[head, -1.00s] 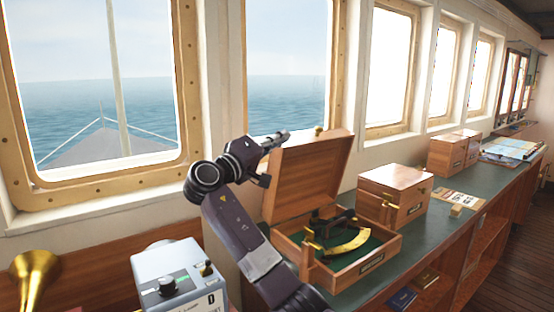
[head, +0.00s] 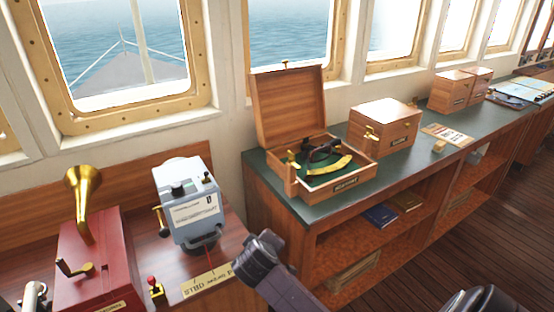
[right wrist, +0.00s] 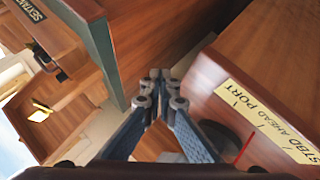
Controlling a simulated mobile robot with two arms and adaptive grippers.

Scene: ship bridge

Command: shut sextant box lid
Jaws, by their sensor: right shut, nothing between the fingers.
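The sextant box (head: 345,184) stands on the green-topped counter. Its lid (head: 290,105) stands open and upright at the back, towards the window. A dark sextant with a brass arc (head: 330,165) lies inside on green lining. In the right wrist view the labelled side of the box (right wrist: 35,25) shows at the upper left. My right gripper (right wrist: 160,85) is shut and empty, apart from the box, between the counter edge and the lettered console. In the head view my right arm shows at the bottom middle, lower than the box; its fingertips are not clear.
A closed wooden box (head: 385,128) stands right of the sextant box. A grey instrument (head: 188,205) and a red box with a brass horn (head: 82,205) stand at left. Open shelves lie below.

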